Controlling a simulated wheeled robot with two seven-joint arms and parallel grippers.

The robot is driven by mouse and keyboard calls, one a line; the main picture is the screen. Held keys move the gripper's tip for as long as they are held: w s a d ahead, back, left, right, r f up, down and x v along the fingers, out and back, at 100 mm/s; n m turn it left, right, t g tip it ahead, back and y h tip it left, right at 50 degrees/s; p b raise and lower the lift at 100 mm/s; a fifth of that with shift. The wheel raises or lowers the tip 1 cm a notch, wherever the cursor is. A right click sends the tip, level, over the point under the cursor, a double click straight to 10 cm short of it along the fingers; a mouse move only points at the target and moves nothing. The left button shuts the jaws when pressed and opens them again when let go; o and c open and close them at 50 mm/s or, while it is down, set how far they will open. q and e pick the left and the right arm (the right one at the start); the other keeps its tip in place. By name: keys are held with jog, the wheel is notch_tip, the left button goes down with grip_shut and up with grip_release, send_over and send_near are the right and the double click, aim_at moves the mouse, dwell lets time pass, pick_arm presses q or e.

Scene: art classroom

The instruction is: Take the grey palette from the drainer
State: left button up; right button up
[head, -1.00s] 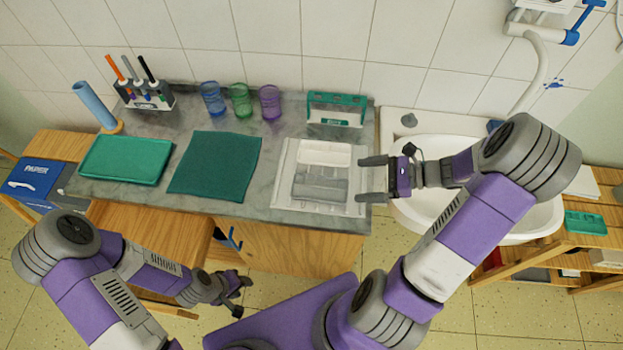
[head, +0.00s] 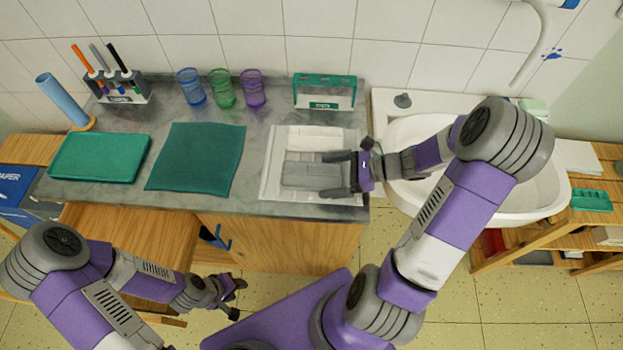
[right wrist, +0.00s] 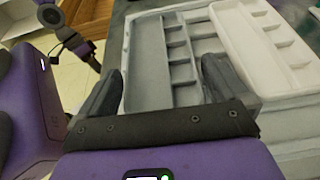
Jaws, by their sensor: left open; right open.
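The grey palette (head: 303,172) lies in the white drainer (head: 268,180) on the counter's right part. In the right wrist view the grey palette (right wrist: 147,55) shows its compartments, with a white palette (right wrist: 262,45) beside it. My right gripper (head: 336,173) is open at the grey palette's right end. In the right wrist view its two fingers (right wrist: 162,85) stand apart, with the near end of the grey palette between them; I cannot tell whether they touch it. My left gripper (head: 236,297) is open and empty, low in front of the counter.
A green tray (head: 98,158) and a dark green cloth (head: 196,160) lie left of the drainer. Several cups, a marker holder (head: 122,92) and a green-framed holder (head: 324,92) stand at the back. A sink (head: 535,190) is on the right, under my right arm.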

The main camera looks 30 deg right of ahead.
jog(key=shift+w+a+f, duration=0.15)
jog(key=shift+a, duration=0.15)
jog(key=shift+c, duration=0.5)
jog(key=c, duration=0.7)
